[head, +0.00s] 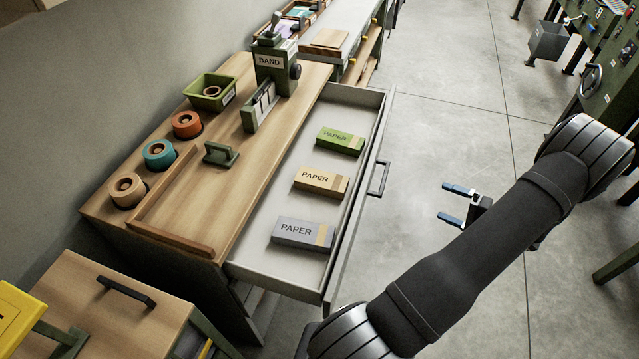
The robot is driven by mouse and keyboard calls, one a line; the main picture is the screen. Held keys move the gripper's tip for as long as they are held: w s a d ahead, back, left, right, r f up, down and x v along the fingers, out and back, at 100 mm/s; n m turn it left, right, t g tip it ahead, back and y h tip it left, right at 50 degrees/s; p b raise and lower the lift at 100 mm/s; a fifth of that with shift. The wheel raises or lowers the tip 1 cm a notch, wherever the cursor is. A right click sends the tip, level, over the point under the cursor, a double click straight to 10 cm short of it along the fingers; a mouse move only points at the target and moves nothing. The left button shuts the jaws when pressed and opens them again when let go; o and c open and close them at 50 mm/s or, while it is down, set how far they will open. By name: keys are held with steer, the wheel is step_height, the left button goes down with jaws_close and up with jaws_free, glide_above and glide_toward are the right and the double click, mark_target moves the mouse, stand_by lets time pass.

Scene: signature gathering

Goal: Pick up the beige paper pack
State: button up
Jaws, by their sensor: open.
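The beige paper pack (321,182) lies flat in the open drawer (268,261), labelled PAPER. It is the middle one of three packs. A green paper pack (340,141) lies behind it and a grey paper pack (303,234) lies in front of it, each apart from it. My gripper (450,204) is open and empty, to the right of the drawer, outside it over the floor. Its two blue-tipped fingers point left towards the drawer. Nothing hides the beige pack.
The drawer's front panel and handle (379,179) stand between my gripper and the packs. The wooden worktop (215,190) left of the drawer holds a BAND dispenser (275,65), tape rolls (159,154) and a green bin (209,92). The floor around my gripper is clear.

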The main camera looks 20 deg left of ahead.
steer(key=shift+c, duration=1.2)
steer(key=shift+a, duration=0.1)
step_height(320, 180, up, 11)
steer(key=n+g+h, duration=0.5)
steer(key=n+h, duration=1)
steer(key=n, duration=0.7)
glide_above(322, 179)
steer(key=f, duration=1.1)
steer(key=shift+s+a+f, duration=0.2)
steer(key=shift+s+f, duration=0.1)
steer(key=shift+s, duration=0.1)
steer(key=shift+w+d+f, duration=0.1)
steer(key=shift+w+f, duration=0.1)
steer(key=shift+f, duration=1.15)
steer(key=shift+w+f, duration=0.2)
steer(key=shift+f, duration=1.1)
